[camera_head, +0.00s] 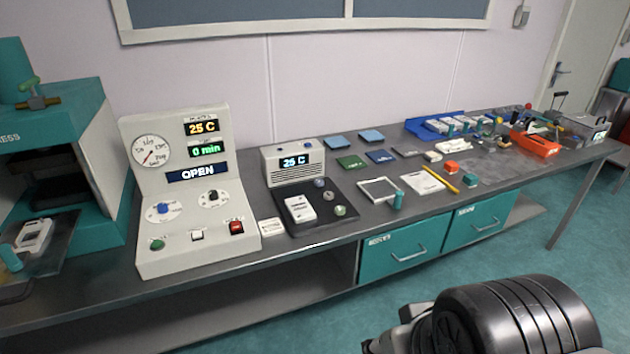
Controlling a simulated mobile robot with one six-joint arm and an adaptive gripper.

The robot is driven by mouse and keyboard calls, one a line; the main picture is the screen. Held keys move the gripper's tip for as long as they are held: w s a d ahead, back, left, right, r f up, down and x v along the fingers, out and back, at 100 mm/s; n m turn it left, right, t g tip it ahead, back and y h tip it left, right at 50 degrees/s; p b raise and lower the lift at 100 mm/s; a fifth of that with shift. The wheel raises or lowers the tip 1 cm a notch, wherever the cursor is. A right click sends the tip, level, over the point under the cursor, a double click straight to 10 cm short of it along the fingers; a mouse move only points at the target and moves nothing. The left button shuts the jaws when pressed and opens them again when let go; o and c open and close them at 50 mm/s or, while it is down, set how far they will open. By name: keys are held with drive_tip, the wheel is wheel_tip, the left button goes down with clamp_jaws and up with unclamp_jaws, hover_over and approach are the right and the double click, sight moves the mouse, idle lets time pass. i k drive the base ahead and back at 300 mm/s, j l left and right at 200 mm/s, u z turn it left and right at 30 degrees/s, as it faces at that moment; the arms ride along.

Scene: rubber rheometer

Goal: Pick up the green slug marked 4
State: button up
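I cannot read a mark 4 on anything. A small pale-green round piece (340,210) lies at the right of the black plate (290,222) in front of the small 25 C unit. Two other small round pieces, a grey one (320,182) and a greenish one (328,195), lie behind it. A teal cylinder (398,201) stands by the white-framed square, and a small teal piece (469,181) lies farther right. I cannot tell which is the slug. My gripper is not identifiable; only a black and grey part of my arm shows at the lower right.
A control console (190,195) reading OPEN stands left, beside a teal press (75,160). A white device (300,208) sits on the black plate. Flat green (351,162) and blue squares lie behind.

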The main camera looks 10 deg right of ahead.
sight(340, 211)
drive_tip(key=i+j, duration=0.15)
drive_tip(key=i, duration=0.35)
drive_tip(key=i+j+z, duration=0.1)
drive_tip(key=i, duration=0.4)
drive_tip(key=i+j, duration=0.3)
drive_tip(key=i, duration=0.25)
drive_tip(key=z, duration=0.05)
